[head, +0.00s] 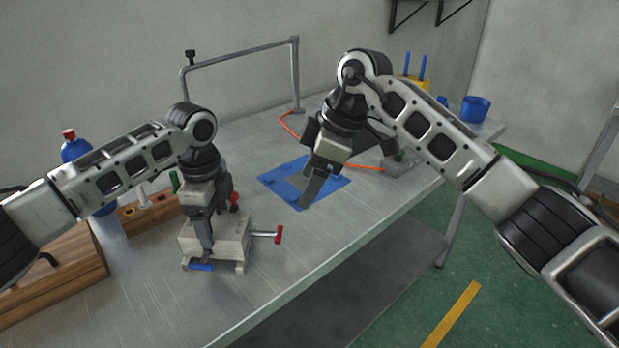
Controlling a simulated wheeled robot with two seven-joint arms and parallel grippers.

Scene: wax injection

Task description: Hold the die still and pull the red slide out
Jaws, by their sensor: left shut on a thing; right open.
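The die (229,246) is a pale grey block near the front left of the metal table. The red slide (278,235) sticks out of its right side as a rod with a red end. A blue part (200,267) shows at its front, and another red part (235,198) shows behind it. My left gripper (207,250) points down at the die's front left and is shut on it; its fingertips are partly hard to make out. My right gripper (308,200) is open and empty above the blue mat, to the right of and behind the die.
A blue mat (328,185) lies mid-table. A wooden box (50,275) and a wooden rack (140,218) stand at left, with a blue bottle (76,150) behind. A metal frame (240,57), orange hose (368,168) and blue cup (475,109) are further back. The table's front right is clear.

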